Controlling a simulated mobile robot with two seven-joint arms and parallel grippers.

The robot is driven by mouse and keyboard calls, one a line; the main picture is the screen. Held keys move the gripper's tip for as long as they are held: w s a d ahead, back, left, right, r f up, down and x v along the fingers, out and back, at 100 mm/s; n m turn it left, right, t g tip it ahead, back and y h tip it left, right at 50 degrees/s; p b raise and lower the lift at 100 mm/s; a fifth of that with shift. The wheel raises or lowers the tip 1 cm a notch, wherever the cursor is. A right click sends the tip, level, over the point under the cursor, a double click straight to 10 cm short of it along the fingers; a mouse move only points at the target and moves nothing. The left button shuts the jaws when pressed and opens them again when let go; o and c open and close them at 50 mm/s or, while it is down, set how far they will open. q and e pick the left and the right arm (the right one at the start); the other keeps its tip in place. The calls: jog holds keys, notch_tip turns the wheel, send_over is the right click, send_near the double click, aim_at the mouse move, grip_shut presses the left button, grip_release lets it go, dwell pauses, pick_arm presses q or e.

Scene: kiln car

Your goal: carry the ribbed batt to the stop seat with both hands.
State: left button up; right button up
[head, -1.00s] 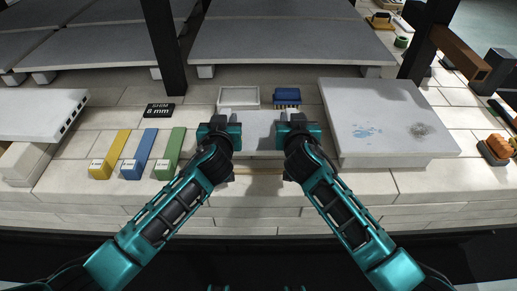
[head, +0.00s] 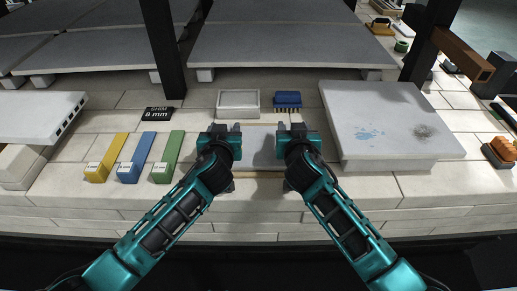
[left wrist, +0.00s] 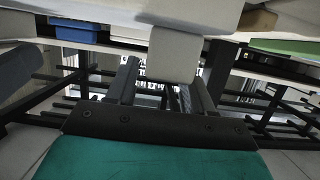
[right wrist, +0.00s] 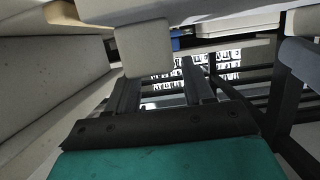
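A grey plate (head: 262,150), which looks like the batt, lies low between my two grippers in the head view. Ribs under it are not visible there. My left gripper (head: 228,128) is at its left side and my right gripper (head: 291,128) at its right side. The fingers stand apart. Contact with the fingers cannot be told. The stop seat is not clearly identifiable.
A white tray (head: 238,113) and a blue brush-like block (head: 288,100) stand behind. Yellow (head: 106,158), blue (head: 136,158) and green (head: 167,158) bars and a black shim plate (head: 157,114) lie left. A slotted white slab (head: 35,112) is far left; a thick grey slab (head: 390,120) is right.

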pick_arm(q)
jog(key=shift+o, duration=0.7)
pick_arm(e)
jog(key=shift+o, duration=0.7)
jog(key=shift+s+r, duration=0.1)
jog(key=shift+r, duration=0.15)
pick_arm(q)
jog(key=v, duration=1.2)
pick_arm(e)
jog(key=v, duration=1.2)
